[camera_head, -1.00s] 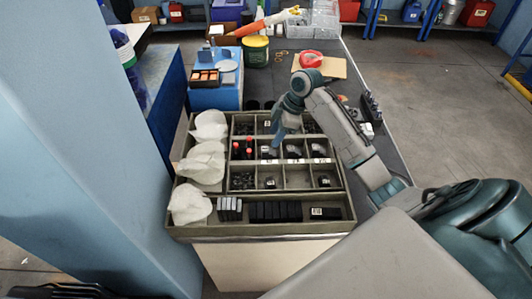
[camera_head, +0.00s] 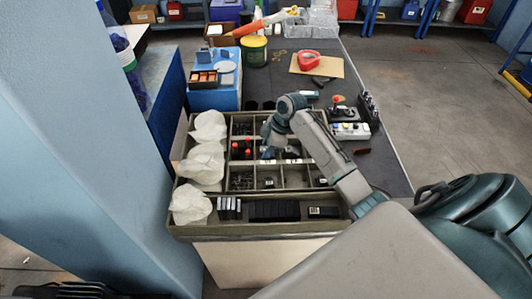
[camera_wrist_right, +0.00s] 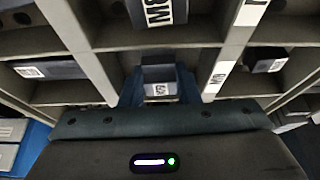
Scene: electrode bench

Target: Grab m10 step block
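A small dark step block (camera_wrist_right: 158,72) with a pale code label sits in a tray compartment in the right wrist view. The blue fingers of my right gripper (camera_wrist_right: 158,92) are on either side of it; whether they press on it I cannot tell. In the head view my right gripper (camera_head: 268,150) reaches down into the middle row of the divided tray (camera_head: 262,232), and the arm hides part of that row. Another dark block (camera_head: 291,152) shows just right of it. A divider label (camera_wrist_right: 217,78) starts with M, its number unclear. My left gripper is out of view.
Red-topped parts (camera_head: 248,150) stand left of my gripper. Thin compartment walls are close around my fingers. A grey block with a red knob (camera_head: 343,115) stands on the dark mat right of the arm.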

